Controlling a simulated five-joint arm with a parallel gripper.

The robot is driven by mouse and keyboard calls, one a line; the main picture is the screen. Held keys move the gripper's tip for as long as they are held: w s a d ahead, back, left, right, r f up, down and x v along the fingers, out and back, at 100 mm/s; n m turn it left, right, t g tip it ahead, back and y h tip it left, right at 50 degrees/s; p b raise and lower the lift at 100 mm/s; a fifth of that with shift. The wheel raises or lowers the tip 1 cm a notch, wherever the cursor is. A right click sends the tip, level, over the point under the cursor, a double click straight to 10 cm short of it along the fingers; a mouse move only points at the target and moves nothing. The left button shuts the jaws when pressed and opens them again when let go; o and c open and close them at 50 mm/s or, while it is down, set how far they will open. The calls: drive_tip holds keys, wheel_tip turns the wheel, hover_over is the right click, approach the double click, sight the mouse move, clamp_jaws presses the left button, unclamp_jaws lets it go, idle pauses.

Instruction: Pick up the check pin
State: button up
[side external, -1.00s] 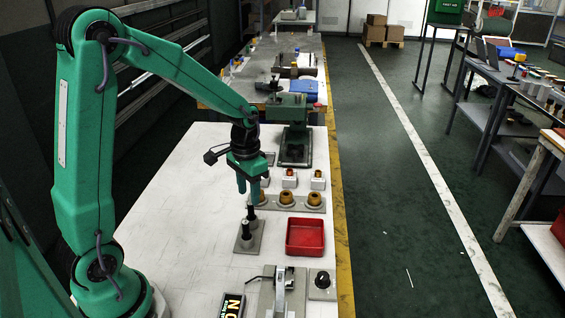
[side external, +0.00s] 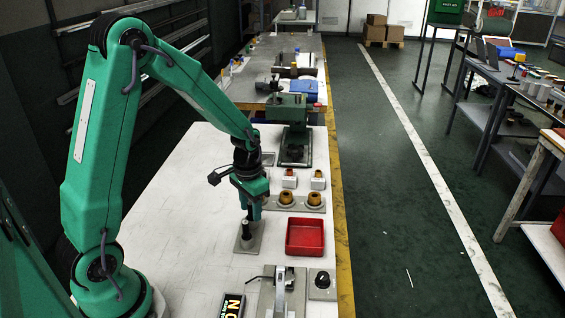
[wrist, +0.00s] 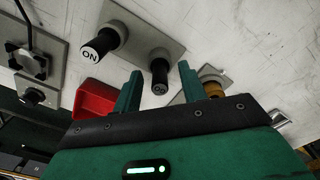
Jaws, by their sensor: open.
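Two black-handled pins stand upright on a grey plate (side external: 240,247). The near pin (side external: 246,229) shows beside my gripper (side external: 254,214); the other is largely hidden behind my fingers there. In the wrist view, one pin (wrist: 99,46) has a white top with "ON" lettering as seen from here. The other pin (wrist: 159,72), with a dark top and small marking, lies between the two open fingers of my gripper (wrist: 159,70). I see no grip on it. I cannot tell for certain which pin is the check pin.
A red tray (side external: 305,252) lies right of the plate. Brass-coloured round parts (side external: 286,197) sit on a grey base behind it. A clamp fixture (side external: 285,290) and a black knob (side external: 322,279) stand at the front. The white bench is clear on its left.

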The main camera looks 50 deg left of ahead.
idle(0.4)
clamp_jaws()
drive_tip(key=shift+r, duration=0.1)
drive_tip(key=shift+r, duration=0.35)
wheel_tip(320, 180, up, 3)
drive_tip(key=shift+f, duration=0.1)
drive_tip(key=s+d+r, duration=0.4)
drive_tip(key=d+r, duration=0.3)
drive_tip(key=d, duration=0.4)
drive_tip(key=shift+r, duration=0.15)
drive_tip(key=shift+w, duration=0.15)
